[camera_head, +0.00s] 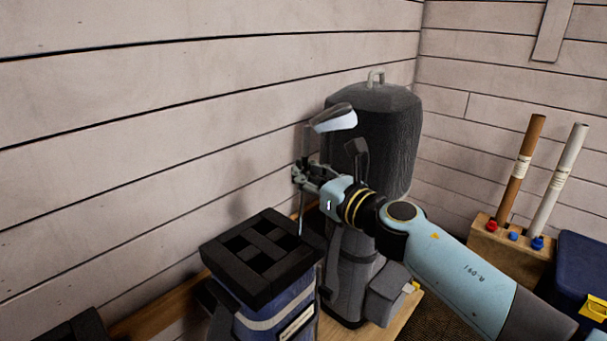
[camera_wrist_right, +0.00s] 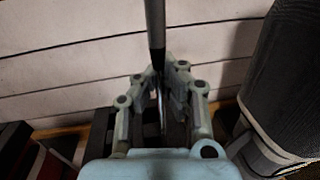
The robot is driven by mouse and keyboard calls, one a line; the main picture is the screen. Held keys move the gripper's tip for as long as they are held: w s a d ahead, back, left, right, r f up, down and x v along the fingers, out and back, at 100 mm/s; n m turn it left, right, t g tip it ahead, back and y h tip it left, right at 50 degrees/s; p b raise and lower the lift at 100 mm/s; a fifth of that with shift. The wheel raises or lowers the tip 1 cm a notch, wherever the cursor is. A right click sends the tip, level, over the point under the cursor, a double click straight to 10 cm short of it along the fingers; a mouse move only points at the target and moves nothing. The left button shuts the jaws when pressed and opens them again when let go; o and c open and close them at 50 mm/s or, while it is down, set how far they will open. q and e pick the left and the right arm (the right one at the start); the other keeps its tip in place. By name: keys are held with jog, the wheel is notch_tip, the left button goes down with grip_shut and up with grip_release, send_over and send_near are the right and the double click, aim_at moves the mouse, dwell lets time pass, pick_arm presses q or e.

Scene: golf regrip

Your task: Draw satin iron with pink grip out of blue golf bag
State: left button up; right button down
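The blue golf bag (camera_head: 275,315) stands at bottom centre in the head view, with a black divided top (camera_head: 262,255). An iron (camera_head: 333,118) with a pale satin head stands head up, its thin shaft running down to the bag top's far right side. Its grip is hidden, so no pink shows. My right gripper (camera_head: 302,176) is around the shaft below the head. In the right wrist view the gripper's fingers (camera_wrist_right: 163,75) close in on both sides of the metal shaft (camera_wrist_right: 155,22) and look shut on it. My left gripper is not in view.
A tall dark grey bag (camera_head: 385,130) stands close behind my right gripper. A plank wall (camera_head: 150,140) runs along the left. At right are a wooden block (camera_head: 510,252) with a brown and a white stick, and a dark blue box (camera_head: 585,265).

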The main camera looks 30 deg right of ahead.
jog(key=c, duration=1.4)
grip_release()
jog(key=shift+s+f, duration=0.1)
